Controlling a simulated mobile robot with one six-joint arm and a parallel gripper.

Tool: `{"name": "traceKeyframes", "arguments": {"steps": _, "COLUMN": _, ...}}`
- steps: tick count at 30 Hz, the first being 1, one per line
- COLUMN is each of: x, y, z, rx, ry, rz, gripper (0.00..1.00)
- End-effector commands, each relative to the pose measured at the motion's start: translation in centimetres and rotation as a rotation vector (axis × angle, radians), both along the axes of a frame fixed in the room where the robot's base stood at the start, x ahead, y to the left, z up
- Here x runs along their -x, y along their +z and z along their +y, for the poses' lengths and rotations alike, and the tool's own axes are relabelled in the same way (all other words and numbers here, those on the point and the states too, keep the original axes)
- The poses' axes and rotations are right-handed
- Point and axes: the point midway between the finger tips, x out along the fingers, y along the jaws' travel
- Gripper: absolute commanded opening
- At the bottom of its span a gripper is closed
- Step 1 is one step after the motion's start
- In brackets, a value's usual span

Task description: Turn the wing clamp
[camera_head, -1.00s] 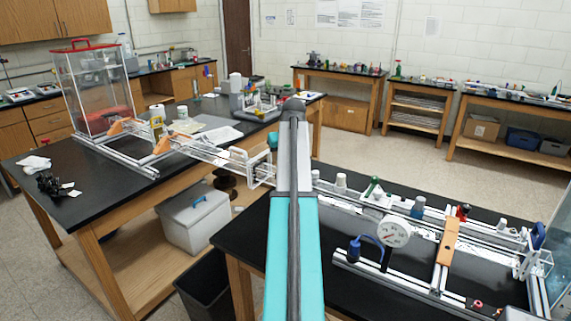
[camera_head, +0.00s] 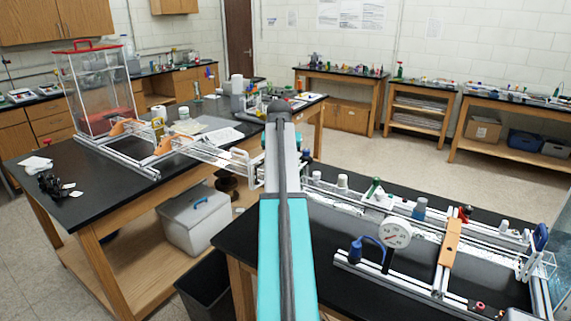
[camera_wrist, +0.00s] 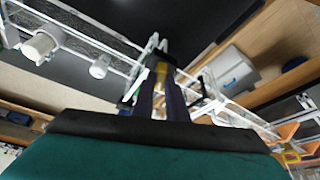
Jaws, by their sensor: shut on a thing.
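My gripper (camera_wrist: 163,88) shows in the wrist view as two dark fingers shut on a small yellow, brass-like piece (camera_wrist: 161,72). This piece appears to be the wing clamp, and the fingers hide much of it. It sits at the white-rod frame end (camera_wrist: 152,45), at the upper middle of the wrist view. In the head view my own arm covers the gripper and the clamp, so the clamp's turn angle cannot be told there.
The rail frame with a round gauge (camera_head: 396,233) and an orange block (camera_head: 451,243) lies on the right bench. A clear tank with a red rim (camera_head: 92,90) stands on the left bench. A grey box (camera_head: 195,218) sits on the shelf below. Floor shows between benches.

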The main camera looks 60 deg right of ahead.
Motion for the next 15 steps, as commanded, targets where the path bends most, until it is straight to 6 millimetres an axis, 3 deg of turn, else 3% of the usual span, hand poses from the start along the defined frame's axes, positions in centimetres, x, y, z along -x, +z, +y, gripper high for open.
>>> {"name": "traceKeyframes", "arguments": {"steps": 6, "x": 0.02, "y": 0.09, "z": -0.05, "rx": 0.001, "ry": 0.0, "rz": 0.0, "gripper": 0.0}}
{"name": "traceKeyframes", "arguments": {"steps": 7, "x": 0.02, "y": 0.09, "z": -0.05, "rx": 0.001, "ry": 0.001, "rz": 0.0, "gripper": 0.14}}
{"name": "traceKeyframes", "arguments": {"steps": 10, "x": 0.02, "y": 0.07, "z": -0.05, "rx": 0.001, "ry": 0.001, "rz": 0.0, "gripper": 0.31}}
{"name": "traceKeyframes", "arguments": {"steps": 15, "x": 0.01, "y": 0.03, "z": -0.02, "rx": 0.0, "ry": 0.001, "rz": 0.0, "gripper": 0.31}}
